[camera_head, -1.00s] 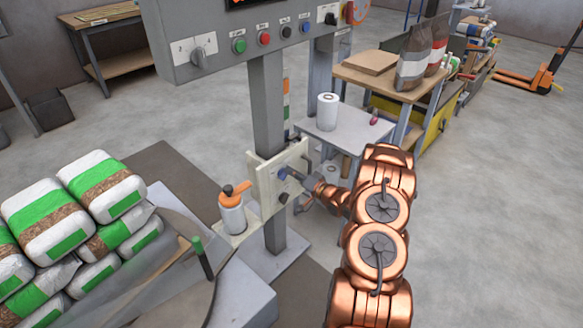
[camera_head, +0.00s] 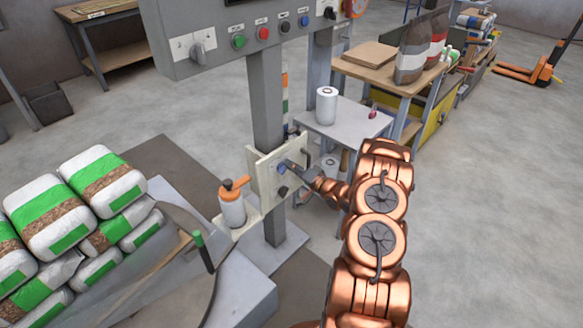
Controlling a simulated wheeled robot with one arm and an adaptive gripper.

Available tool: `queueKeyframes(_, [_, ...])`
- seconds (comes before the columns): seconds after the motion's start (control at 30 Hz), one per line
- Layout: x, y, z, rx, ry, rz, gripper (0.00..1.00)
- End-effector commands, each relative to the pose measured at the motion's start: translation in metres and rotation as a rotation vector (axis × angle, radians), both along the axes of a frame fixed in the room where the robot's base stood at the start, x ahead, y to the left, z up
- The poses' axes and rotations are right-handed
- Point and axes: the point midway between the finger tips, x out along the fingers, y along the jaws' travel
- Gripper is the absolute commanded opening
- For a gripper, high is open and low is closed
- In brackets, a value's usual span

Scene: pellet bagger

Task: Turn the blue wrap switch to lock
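The blue wrap switch (camera_head: 286,164) is on a pale panel (camera_head: 263,170) fixed to the grey post. A dark knob (camera_head: 283,191) sits below it on the same panel. My copper arm reaches in from the lower right. My gripper (camera_head: 298,170) is at the panel, with its tip at the blue switch. Its fingers are small and partly hidden, so I cannot tell whether they are open or closed on the switch, nor read the switch's marks.
An orange-topped bottle (camera_head: 232,205) stands left of the panel. Above is a grey control box (camera_head: 215,50) with several buttons. Stacked pellet bags (camera_head: 85,210) lie at left. A small table (camera_head: 345,120) with a white roll (camera_head: 327,105) is behind the arm.

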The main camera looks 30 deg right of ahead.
Motion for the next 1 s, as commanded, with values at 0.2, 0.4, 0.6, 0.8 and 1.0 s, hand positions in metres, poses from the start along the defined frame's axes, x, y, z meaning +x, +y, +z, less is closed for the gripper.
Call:
queueKeyframes(0.2, [0.0, 0.0, 0.0, 0.0, 0.0, 0.001, 0.39])
queueKeyframes(0.4, [-0.002, 0.0, 0.0, 0.0, 0.001, 0.0, 0.39])
queueKeyframes(0.6, [-0.019, -0.005, 0.0, 0.001, 0.001, -0.003, 0.39])
queueKeyframes(0.8, [-0.05, -0.012, 0.0, 0.003, 0.001, -0.002, 0.39])
queueKeyframes(1.0, [-0.079, -0.02, 0.0, 0.0, 0.0, -0.004, 0.39])
